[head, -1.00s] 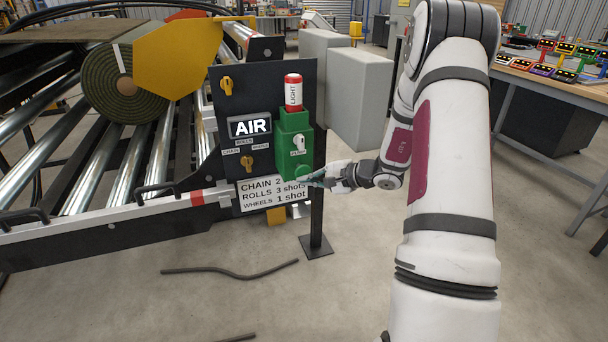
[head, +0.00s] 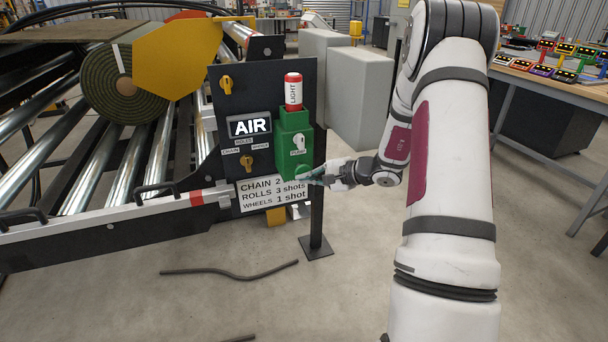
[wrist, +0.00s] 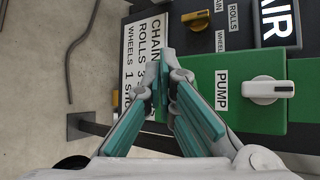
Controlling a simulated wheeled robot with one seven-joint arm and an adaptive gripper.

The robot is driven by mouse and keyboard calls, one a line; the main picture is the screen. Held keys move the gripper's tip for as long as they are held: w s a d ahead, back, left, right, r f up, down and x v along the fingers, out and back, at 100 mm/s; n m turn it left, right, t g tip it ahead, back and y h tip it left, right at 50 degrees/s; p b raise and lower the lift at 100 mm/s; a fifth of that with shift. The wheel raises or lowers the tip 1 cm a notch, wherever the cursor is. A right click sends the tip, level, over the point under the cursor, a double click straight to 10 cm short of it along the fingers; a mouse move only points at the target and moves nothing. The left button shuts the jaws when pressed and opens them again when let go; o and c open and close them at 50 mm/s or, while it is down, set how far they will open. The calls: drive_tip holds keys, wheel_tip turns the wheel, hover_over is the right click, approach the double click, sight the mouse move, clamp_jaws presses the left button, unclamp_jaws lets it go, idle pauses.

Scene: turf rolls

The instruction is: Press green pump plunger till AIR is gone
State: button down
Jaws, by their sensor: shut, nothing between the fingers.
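The green pump (head: 294,150) is a box on the dark panel, with a white knob (head: 299,143) above its PUMP label. Its round green plunger (head: 302,171) is at the lower end in the head view. The display (head: 250,126) reads AIR in white letters. My gripper (head: 306,179) is shut and empty, with its fingertips right at the plunger from below and the right; I cannot tell whether they touch. In the wrist view the teal-padded fingers (wrist: 166,62) reach past the end of the pump box (wrist: 240,92) and hide much of the plunger.
A red and white LIGHT cylinder (head: 293,92) stands above the pump. Yellow knobs (head: 247,162) sit on the panel, with a CHAIN, ROLLS, WHEELS shots sign (head: 270,193) below. A post (head: 317,215) stands close beside the gripper. A loose hose (head: 230,272) lies on the floor.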

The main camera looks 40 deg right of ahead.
drive_tip(key=shift+w+d+b, duration=0.2)
drive_tip(key=shift+w+b, duration=0.15)
drive_tip(key=shift+w, duration=0.3)
drive_tip(key=shift+w+d+b, duration=0.2)
drive_tip(key=shift+w+b, duration=0.15)
drive_tip(key=shift+w, duration=0.3)
idle(1.2)
drive_tip(key=shift+s, duration=0.1)
drive_tip(key=shift+s+a+b, duration=0.25)
drive_tip(key=shift+s+b, duration=0.15)
drive_tip(key=shift+s, duration=0.4)
drive_tip(key=shift+s+a+b, duration=0.25)
drive_tip(key=shift+s+b, duration=0.15)
drive_tip(key=shift+s, duration=0.35)
drive_tip(key=s+b, duration=0.1)
drive_tip(key=s, duration=0.1)
drive_tip(key=s+a, duration=0.1)
drive_tip(key=s, duration=0.2)
drive_tip(key=shift+a+b, duration=0.2)
drive_tip(key=shift+b, duration=0.15)
